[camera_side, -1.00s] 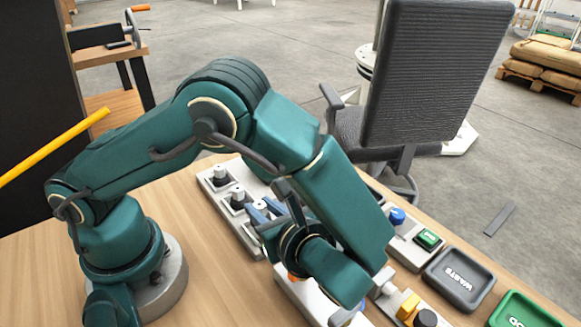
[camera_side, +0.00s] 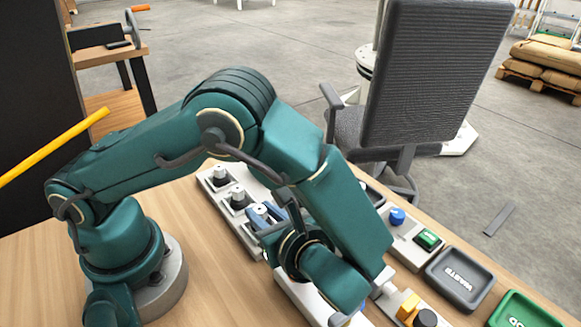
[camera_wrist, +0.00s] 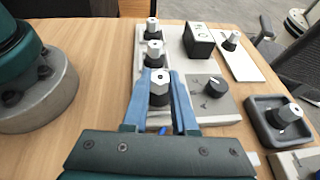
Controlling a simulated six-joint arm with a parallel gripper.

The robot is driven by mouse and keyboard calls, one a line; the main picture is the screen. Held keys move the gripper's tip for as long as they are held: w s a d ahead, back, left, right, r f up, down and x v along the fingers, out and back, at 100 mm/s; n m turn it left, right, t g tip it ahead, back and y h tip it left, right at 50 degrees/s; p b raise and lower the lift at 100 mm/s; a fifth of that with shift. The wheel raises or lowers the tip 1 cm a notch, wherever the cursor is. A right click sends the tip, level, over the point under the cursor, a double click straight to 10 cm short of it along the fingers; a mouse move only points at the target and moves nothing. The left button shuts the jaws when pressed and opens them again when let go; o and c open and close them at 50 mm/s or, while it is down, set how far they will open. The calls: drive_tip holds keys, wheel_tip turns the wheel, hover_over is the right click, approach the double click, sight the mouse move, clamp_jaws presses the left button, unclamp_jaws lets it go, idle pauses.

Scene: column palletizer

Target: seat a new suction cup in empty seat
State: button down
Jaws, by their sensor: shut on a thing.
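My gripper (camera_wrist: 160,98) has two blue fingers closed on a suction cup (camera_wrist: 159,82) with a pale hexagonal top and a black lower part. In the side view my gripper (camera_side: 261,215) is at the near end of the visible pale seat rail (camera_side: 213,191). The wrist view shows two similar cups standing on the rail (camera_wrist: 138,62), one far (camera_wrist: 152,30) and one nearer (camera_wrist: 154,52). The held cup is in line with them. Its underside is hidden, so I cannot tell whether it touches a seat. Another hex-topped cup (camera_wrist: 287,113) is in a dark tray (camera_wrist: 262,130).
Right of the rail are a grey panel with a black knob (camera_wrist: 216,86), a dark box (camera_wrist: 198,42) and a pale plate with a fitting (camera_wrist: 232,40). A waste tray (camera_side: 459,279) and a green tray (camera_side: 522,312) lie at the right. Bare wood lies left of the rail.

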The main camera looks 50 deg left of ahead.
drive_tip(key=shift+f, duration=0.3)
drive_tip(key=c, duration=1)
unclamp_jaws()
drive_tip(key=shift+s+a+r+n+g+h, duration=0.1)
drive_tip(key=shift+a+r+n+g+h, duration=0.05)
drive_tip(key=shift+r+n+g+h, duration=0.4)
drive_tip(key=r+n+h, duration=0.1)
drive_tip(key=n, duration=0.1)
drive_tip(key=s+r+n+g+h, duration=0.1)
drive_tip(key=n+h, duration=0.1)
drive_tip(key=s+a+r+n+h, duration=0.1)
drive_tip(key=n, duration=0.1)
drive_tip(key=shift+s+a+r+g+h, duration=0.1)
drive_tip(key=shift+s+r+g+h, duration=0.05)
drive_tip(key=shift+r+g+h, duration=0.15)
wheel_tip(320, 180, up, 7)
drive_tip(key=s+n+t+h, duration=0.2)
drive_tip(key=n+t+h, duration=0.4)
drive_tip(key=n, duration=0.6)
drive_tip(key=shift+s+d+t+h, duration=0.15)
drive_tip(key=shift+d+t+h, duration=0.25)
drive_tip(key=shift+h, duration=0.45)
